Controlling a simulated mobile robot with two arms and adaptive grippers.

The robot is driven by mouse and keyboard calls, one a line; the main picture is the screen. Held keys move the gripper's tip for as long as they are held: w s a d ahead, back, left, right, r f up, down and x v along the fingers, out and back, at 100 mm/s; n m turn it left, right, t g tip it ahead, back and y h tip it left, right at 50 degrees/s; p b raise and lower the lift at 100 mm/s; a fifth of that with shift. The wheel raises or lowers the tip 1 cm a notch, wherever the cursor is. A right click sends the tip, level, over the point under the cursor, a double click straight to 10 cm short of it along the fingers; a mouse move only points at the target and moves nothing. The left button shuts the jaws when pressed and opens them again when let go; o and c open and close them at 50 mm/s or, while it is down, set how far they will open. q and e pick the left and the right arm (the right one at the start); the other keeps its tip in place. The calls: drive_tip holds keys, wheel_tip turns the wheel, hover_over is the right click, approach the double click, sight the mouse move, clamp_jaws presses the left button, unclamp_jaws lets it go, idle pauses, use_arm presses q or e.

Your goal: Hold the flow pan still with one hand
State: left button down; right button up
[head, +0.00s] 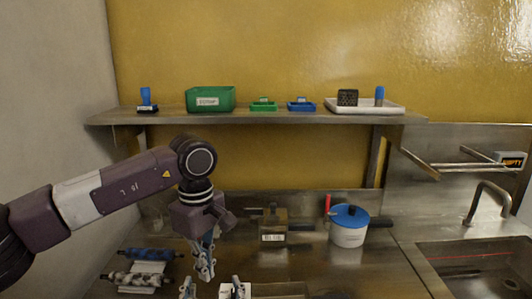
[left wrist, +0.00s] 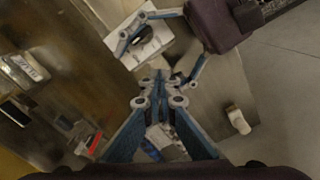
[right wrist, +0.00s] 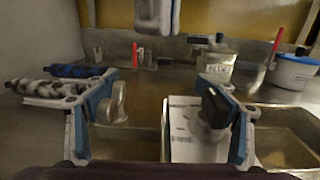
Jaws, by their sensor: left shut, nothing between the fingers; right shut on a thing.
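A shallow steel pan (right wrist: 285,150), which I take to be the flow pan, stands on the counter; it also shows at the bottom edge of the head view (head: 280,290). A white labelled piece (right wrist: 185,145) lies at its left side. My right gripper (right wrist: 165,104) has its fingers spread at the pan's near left part, around the white piece; the exact contact is hidden. The right fingertips also show low in the head view (head: 212,286). My left gripper (head: 207,268) is shut and empty above the counter; its tips meet in the left wrist view (left wrist: 160,80).
A blue-lidded white pot (head: 348,236), a red handle (head: 327,205) and a labelled steel container (head: 272,222) stand at the counter's back. Rolls (head: 140,279) lie at the left. A shelf (head: 300,117) with bins runs above; a sink (head: 475,262) is right.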

sight(192, 298)
use_arm(q)
drive_tip(key=s+a+f, duration=0.1)
drive_tip(key=s+f, duration=0.2)
drive_tip(key=f, duration=0.3)
drive_tip(key=shift+s+a, duration=0.15)
drive_tip(key=shift+a, duration=0.15)
drive_tip(key=shift+w+a+f, duration=0.1)
drive_tip(key=shift+w+a, duration=0.35)
drive_tip(key=shift+w, duration=0.1)
idle(1.5)
drive_tip(key=shift+w+d, duration=0.2)
drive_tip(key=shift+w+d, duration=0.35)
drive_tip(key=shift+w+d, duration=0.15)
drive_tip(key=shift+w, duration=0.05)
drive_tip(key=shift+w+d, duration=0.15)
drive_tip(key=shift+w, duration=0.15)
drive_tip(key=shift+w, duration=0.2)
